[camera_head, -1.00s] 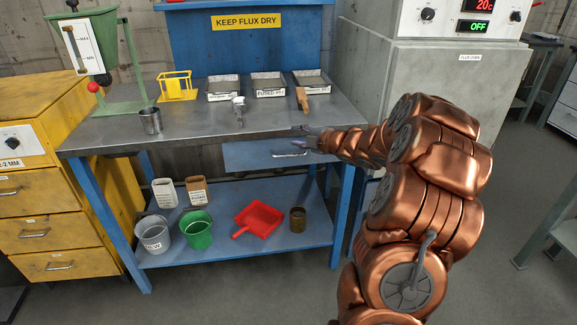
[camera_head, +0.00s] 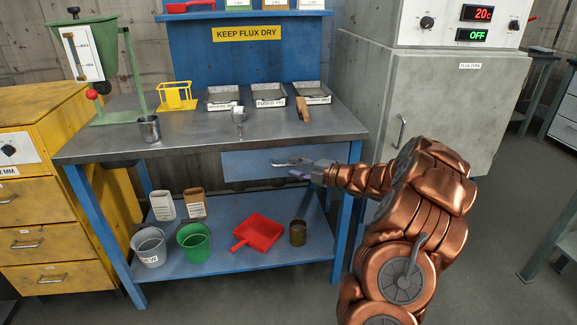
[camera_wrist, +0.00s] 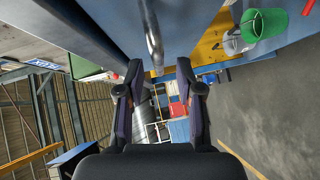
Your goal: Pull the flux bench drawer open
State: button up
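The flux bench drawer (camera_head: 240,165) is a blue panel under the grey tabletop and looks closed. Its metal handle (camera_head: 277,164) is partly overlapped by my gripper (camera_head: 291,168), which reaches in from the right. In the wrist view, my gripper (camera_wrist: 158,66) is open, its two dark fingers well apart. The handle (camera_wrist: 152,30) shows as a metal bar at the top, its lower end appearing between the fingertips. I cannot tell whether the fingers touch it. The drawer face (camera_wrist: 182,25) shows beside it.
The bench tabletop (camera_head: 200,128) overhangs the drawer, with trays and a metal cup (camera_head: 149,128) on it. The lower shelf (camera_head: 210,252) holds buckets and a red dustpan (camera_head: 258,233). A yellow cabinet (camera_head: 50,220) stands left; a grey flux oven (camera_head: 440,105) stands right.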

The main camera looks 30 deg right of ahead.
aim_at(289, 165)
jog(key=shift+x, duration=1.55)
grip_shut()
